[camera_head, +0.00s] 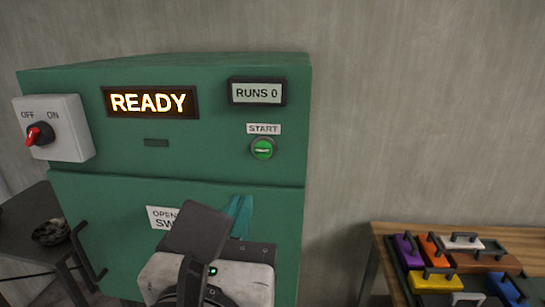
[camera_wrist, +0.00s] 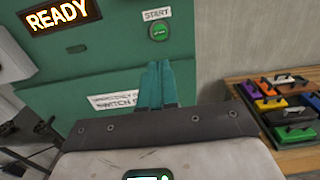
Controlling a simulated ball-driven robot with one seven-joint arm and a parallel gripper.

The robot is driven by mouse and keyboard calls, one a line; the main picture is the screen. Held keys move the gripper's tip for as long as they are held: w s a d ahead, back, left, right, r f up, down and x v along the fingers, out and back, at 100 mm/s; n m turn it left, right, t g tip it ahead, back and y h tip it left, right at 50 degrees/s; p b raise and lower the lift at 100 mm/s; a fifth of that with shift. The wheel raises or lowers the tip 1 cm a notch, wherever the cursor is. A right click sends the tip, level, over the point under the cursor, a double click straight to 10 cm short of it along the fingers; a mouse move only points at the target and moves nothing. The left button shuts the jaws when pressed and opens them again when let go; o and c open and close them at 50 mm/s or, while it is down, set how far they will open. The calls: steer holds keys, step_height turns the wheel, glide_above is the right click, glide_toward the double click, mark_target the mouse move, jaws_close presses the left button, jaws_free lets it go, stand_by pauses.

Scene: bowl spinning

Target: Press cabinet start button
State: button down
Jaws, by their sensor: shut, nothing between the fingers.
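The green start button (camera_head: 263,149) sits under a START label (camera_head: 263,129) on the upper right front of the green cabinet (camera_head: 285,90). In the wrist view the button (camera_wrist: 159,32) is above my fingertips. My gripper (camera_head: 240,205) has teal fingers, shut and empty, in front of the cabinet's lower door, below and slightly left of the button. In the wrist view my fingers (camera_wrist: 157,75) point up toward the button and appear apart from it. The display (camera_head: 150,102) reads READY and a smaller display (camera_head: 257,92) reads RUNS 0.
A switch box (camera_head: 55,128) with a red knob (camera_head: 38,135) is on the cabinet's left. A partly hidden label (camera_head: 161,217) is on the lower door. A wooden table (camera_head: 400,232) with several coloured handled blocks stands right. A dark table (camera_head: 30,205) stands left.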

steer(key=p, duration=0.3)
glide_toward(263, 151)
steer(key=w, duration=0.5)
steer(key=shift+w, duration=0.95)
